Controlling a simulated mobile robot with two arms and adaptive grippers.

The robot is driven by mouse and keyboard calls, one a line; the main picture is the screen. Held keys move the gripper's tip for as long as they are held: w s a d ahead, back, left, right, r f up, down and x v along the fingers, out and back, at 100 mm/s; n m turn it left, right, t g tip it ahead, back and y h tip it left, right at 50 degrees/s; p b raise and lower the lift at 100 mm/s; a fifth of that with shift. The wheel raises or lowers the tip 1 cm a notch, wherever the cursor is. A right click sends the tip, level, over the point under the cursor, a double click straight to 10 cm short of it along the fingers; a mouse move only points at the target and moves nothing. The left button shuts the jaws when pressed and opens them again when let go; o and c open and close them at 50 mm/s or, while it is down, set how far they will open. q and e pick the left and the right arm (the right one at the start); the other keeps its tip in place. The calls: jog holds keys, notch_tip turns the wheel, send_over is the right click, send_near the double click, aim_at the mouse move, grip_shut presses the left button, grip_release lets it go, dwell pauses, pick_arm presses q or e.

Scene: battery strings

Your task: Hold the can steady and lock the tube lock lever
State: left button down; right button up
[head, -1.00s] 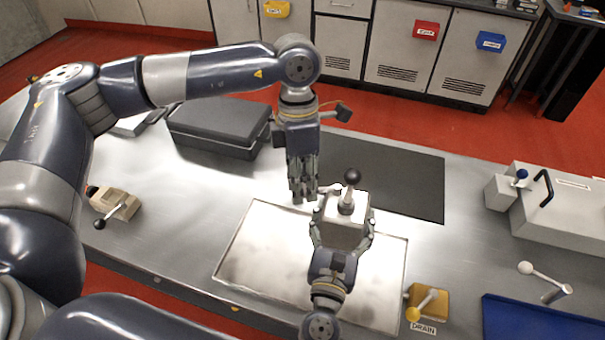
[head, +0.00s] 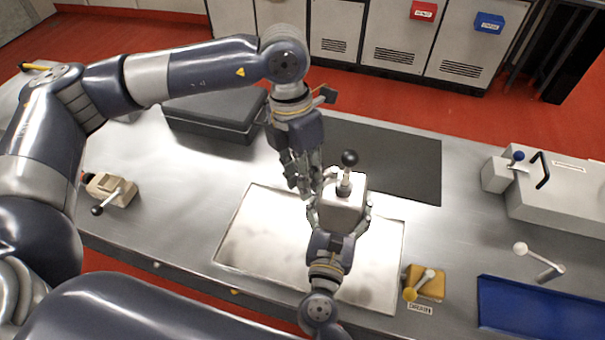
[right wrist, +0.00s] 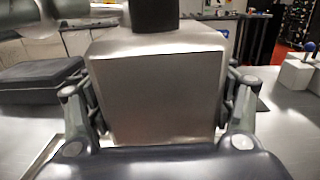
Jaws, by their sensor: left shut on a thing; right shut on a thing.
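The can (head: 342,208) is a pale, box-shaped metal body with a short tube and a black ball (head: 349,158) on top. It is over the metal tray plate (head: 260,225). My right gripper (head: 338,218) is shut on the can from the near side, one finger on each flank; the right wrist view shows the can's flat face (right wrist: 160,95) between the fingers. My left gripper (head: 309,188) comes down at the can's upper left, shut on the tube lock lever, which its fingers largely hide. I cannot tell the lever's exact angle.
A dark case (head: 212,115) and a black mat (head: 385,160) lie behind. A beige lever block (head: 110,188) stands left. A yellow drain valve (head: 425,283), a blue tray (head: 535,310) and a pale box (head: 555,188) are right. The bench between the beige block and tray plate is clear.

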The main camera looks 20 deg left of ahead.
pick_arm(q)
jog(key=shift+s+d, duration=0.1)
jog(key=shift+d, duration=0.05)
pick_arm(e)
jog(key=shift+s+f, duration=0.1)
jog(key=shift+f, duration=0.3)
pick_arm(q)
jog(key=c, duration=1.3)
grip_release()
jog(key=shift+d, duration=0.1)
notch_tip(320, 180, up, 12)
jog(key=w+a, duration=0.1)
jog(key=a, duration=0.1)
jog(key=shift+f, duration=0.1)
pick_arm(e)
jog(key=o, duration=1.2)
pick_arm(q)
jog(key=shift+w+f, duration=0.1)
jog(key=shift+w, duration=0.15)
pick_arm(e)
jog(key=shift+o, duration=0.5)
jog(key=shift+w+r, duration=0.15)
jog(key=shift+w, duration=0.1)
